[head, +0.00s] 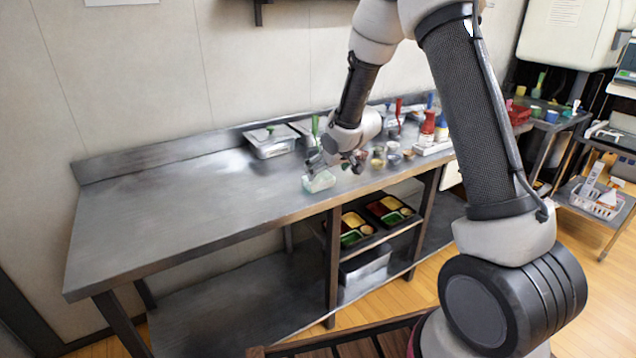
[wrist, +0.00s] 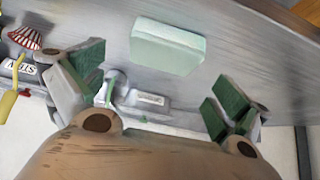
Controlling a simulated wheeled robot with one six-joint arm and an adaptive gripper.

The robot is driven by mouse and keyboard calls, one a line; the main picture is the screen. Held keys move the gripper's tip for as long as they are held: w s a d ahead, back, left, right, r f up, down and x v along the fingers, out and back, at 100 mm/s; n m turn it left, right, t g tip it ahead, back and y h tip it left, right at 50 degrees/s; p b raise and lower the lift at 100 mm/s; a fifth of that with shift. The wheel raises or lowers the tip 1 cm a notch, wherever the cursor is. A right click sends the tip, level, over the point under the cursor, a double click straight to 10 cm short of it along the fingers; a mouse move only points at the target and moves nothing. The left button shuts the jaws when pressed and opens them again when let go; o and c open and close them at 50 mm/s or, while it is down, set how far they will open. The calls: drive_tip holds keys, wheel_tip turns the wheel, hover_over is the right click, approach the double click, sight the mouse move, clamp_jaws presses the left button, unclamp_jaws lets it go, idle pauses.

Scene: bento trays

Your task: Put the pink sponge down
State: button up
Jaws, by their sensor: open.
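A pale green, box-shaped block (head: 319,182) lies on the steel counter (head: 190,205) near its front edge. It also shows in the wrist view (wrist: 168,45), a little beyond the fingertips and apart from both. My gripper (head: 322,163) is just above and behind the block in the head view. In the wrist view its two green-padded fingers (wrist: 152,88) are spread wide with nothing held between them. I see no clearly pink sponge in either view.
Clear-lidded containers (head: 270,140) stand at the back of the counter. Small cups (head: 393,155) and red bottles (head: 428,127) crowd its right part. Filled bento trays (head: 356,229) sit on a shelf below. The counter's left half is clear.

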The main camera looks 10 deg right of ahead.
sight(318, 177)
drive_tip(key=x, duration=0.6)
drive_tip(key=shift+s+a+f, duration=0.15)
drive_tip(key=shift+f, duration=0.1)
drive_tip(key=c, duration=0.6)
drive_tip(key=shift+r, duration=0.1)
